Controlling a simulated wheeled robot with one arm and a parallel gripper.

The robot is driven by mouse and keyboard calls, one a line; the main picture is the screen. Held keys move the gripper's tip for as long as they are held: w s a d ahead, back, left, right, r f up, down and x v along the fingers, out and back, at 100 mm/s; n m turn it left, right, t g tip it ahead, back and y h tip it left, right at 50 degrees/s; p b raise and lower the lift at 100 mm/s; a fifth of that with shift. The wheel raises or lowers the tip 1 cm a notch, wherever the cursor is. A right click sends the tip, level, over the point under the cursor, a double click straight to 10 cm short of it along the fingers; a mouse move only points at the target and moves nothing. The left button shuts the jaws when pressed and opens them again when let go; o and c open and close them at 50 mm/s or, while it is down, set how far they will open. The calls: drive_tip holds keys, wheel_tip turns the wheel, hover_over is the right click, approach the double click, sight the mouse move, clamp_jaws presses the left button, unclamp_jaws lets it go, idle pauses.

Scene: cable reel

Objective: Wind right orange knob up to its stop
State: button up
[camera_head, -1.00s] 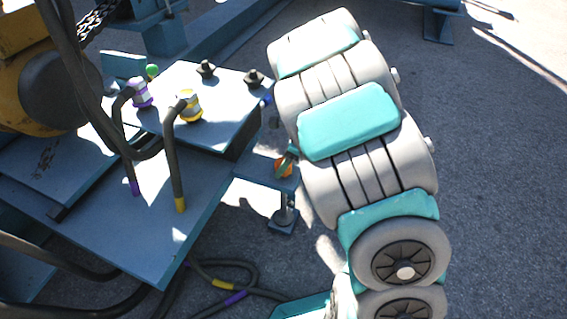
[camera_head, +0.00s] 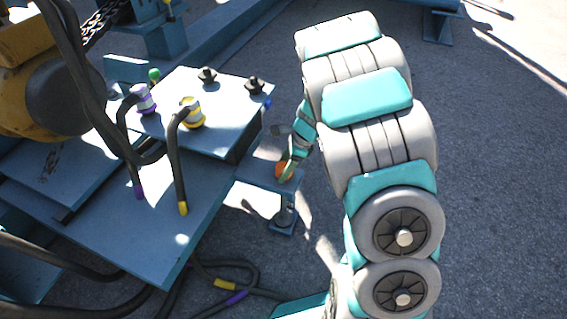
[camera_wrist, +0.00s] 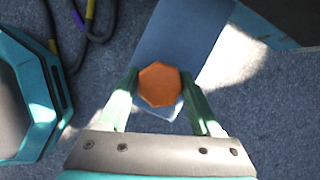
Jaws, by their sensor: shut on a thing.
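The orange knob (camera_wrist: 160,85) is faceted and sits on a blue-grey bracket plate (camera_wrist: 178,38) in the wrist view. My gripper (camera_wrist: 160,92) has one green finger on each side of the knob and is shut on it. In the head view the orange knob (camera_head: 283,171) shows at the right side of the blue frame, partly covered by my gripper (camera_head: 290,168). The finger contact is too small to make out there. The knob's shaft is hidden beneath it.
A panel (camera_head: 205,100) left of the knob carries purple-banded and yellow-banded hose couplings and black knobs. A jack foot (camera_head: 284,217) stands below the bracket. Hoses (camera_head: 240,270) lie on the asphalt. Open ground (camera_head: 500,180) lies to the right.

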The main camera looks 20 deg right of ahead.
drive_tip(key=n+g+p, duration=0.2)
drive_tip(key=n+p, duration=0.1)
drive_tip(key=n, duration=0.3)
drive_tip(key=shift+n, duration=0.3)
drive_tip(key=n+g, duration=0.1)
drive_tip(key=n, duration=0.2)
drive_tip(key=shift+g+h, duration=0.3)
drive_tip(key=shift+n+g+h, duration=0.4)
drive_tip(key=shift+n+g, duration=0.1)
drive_tip(key=shift+n, duration=1.4)
drive_tip(key=o, duration=1.4)
drive_tip(key=shift+c, duration=0.2)
